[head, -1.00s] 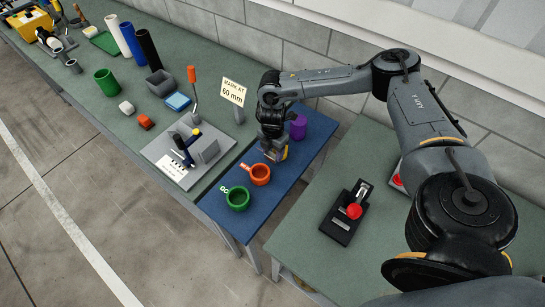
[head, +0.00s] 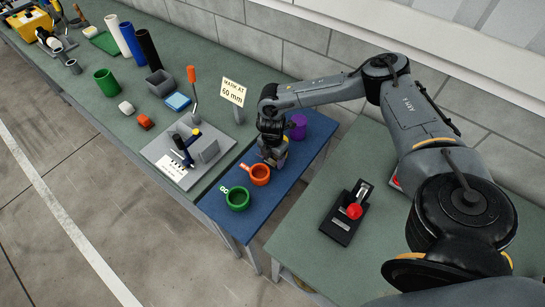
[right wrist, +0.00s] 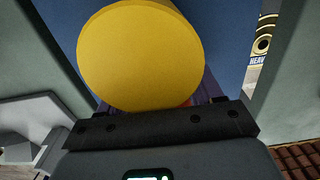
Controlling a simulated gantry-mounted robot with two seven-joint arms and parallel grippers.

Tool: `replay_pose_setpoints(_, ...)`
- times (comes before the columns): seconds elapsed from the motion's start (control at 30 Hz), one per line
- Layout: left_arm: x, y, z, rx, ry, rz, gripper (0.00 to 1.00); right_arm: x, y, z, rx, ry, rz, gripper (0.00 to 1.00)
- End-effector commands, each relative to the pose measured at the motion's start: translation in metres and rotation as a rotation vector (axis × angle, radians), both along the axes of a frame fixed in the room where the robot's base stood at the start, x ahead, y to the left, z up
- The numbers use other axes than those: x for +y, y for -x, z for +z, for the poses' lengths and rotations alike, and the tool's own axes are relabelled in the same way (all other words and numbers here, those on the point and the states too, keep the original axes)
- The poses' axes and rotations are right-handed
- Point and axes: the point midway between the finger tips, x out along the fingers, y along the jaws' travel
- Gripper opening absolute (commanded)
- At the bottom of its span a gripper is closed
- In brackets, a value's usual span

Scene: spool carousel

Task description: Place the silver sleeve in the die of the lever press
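My right gripper (head: 273,158) points down over the blue table section (head: 215,200), behind the orange cup. Its fingertips are too small and covered to judge. In the right wrist view a round yellow face (right wrist: 140,55) fills the space in front of the gripper's dark bar (right wrist: 160,130); I cannot tell whether the fingers grip it. A device with an upright orange-handled lever (head: 191,76) stands on a grey plate (head: 158,150) to the left; it looks like the lever press. I cannot pick out the silver sleeve or the die with certainty. My left gripper is out of view.
A green cup (head: 237,198), an orange cup (head: 260,174) and a purple cylinder (head: 298,127) stand around the right gripper. A "MARK AT 60 mm" sign (head: 233,92) is behind. A black unit with a red knob (head: 354,211) sits on the right table (head: 300,245).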

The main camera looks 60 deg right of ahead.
Motion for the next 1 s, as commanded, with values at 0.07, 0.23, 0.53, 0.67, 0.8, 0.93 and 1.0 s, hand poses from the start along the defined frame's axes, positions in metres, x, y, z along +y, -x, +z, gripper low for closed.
replay_pose_setpoints(0.07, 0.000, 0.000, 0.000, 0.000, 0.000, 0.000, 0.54, 0.000, 0.000, 0.000, 0.000, 0.000, 0.000, 0.78)
replay_pose_setpoints(0.23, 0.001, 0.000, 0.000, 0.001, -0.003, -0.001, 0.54, 0.000, 0.000, 0.000, 0.000, 0.000, 0.000, 0.78)
replay_pose_setpoints(0.53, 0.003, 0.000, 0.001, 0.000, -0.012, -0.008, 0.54, 0.000, 0.000, 0.011, -0.001, -0.001, 0.000, 0.78)
replay_pose_setpoints(0.67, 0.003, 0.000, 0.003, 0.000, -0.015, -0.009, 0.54, 0.000, -0.001, 0.030, -0.002, -0.001, -0.001, 0.78)
replay_pose_setpoints(0.8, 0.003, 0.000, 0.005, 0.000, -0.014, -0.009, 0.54, 0.000, -0.001, 0.057, -0.003, -0.002, 0.001, 0.78)
replay_pose_setpoints(0.93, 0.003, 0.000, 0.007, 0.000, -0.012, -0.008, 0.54, 0.001, -0.001, 0.080, -0.002, -0.001, 0.001, 0.78)
replay_pose_setpoints(1.0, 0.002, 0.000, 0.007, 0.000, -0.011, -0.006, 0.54, 0.000, -0.001, 0.092, -0.002, 0.000, 0.000, 0.78)
